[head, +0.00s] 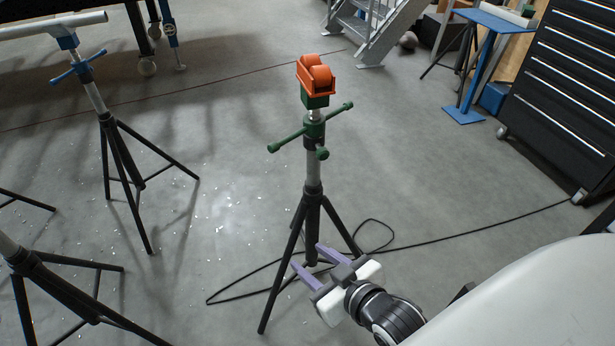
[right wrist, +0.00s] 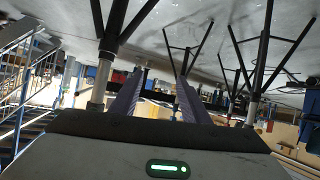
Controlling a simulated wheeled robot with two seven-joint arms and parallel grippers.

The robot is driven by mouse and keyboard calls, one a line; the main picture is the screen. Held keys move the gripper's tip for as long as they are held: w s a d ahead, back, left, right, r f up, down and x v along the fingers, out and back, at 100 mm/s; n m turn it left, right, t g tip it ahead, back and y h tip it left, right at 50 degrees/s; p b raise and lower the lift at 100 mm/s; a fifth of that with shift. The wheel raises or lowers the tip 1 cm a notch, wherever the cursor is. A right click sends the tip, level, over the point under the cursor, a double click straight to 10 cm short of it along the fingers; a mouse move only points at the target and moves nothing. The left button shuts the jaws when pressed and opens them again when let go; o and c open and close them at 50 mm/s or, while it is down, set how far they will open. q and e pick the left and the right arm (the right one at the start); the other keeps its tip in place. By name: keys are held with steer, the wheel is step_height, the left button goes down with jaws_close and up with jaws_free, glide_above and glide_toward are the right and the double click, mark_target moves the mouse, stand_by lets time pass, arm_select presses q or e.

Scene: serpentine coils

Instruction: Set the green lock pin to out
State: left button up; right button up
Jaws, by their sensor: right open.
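A tripod roller stand (head: 313,180) with an orange roller head (head: 316,75) stands in the middle of the head view. Its green collar carries a green cross handle (head: 287,141) and a short green pin with a round knob (head: 321,153) facing me. The knob stands out from the collar; how far the pin is drawn is too small to tell. My right gripper (head: 310,259) is open and empty, with purple fingers, low by the stand's legs and well below the knob. Its fingers also show in the right wrist view (right wrist: 156,88). My left gripper is not in view.
Another stand with a blue handle (head: 77,67) holds a pipe at the left; a third tripod (head: 60,290) is at the lower left. A black cable (head: 440,242) loops on the floor. A black tool chest (head: 565,80) and blue table (head: 490,20) stand right.

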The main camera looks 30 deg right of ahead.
steer(key=w+d+r+t+h+b, duration=0.3)
steer(key=w+d+r+b, duration=0.1)
steer(key=w+d+b, duration=0.15)
steer(key=m+t+h+b, duration=0.1)
steer(key=t+h+b, duration=0.1)
steer(key=b, duration=0.1)
glide_toward(324, 157)
steer(key=b+x, duration=0.1)
steer(key=x, duration=0.7)
steer(key=shift+w+d, duration=0.15)
steer(key=shift+w, duration=0.35)
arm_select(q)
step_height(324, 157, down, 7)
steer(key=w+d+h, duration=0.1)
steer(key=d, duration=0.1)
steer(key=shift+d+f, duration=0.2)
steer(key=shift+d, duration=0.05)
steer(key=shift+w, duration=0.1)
arm_select(e)
jaws_close()
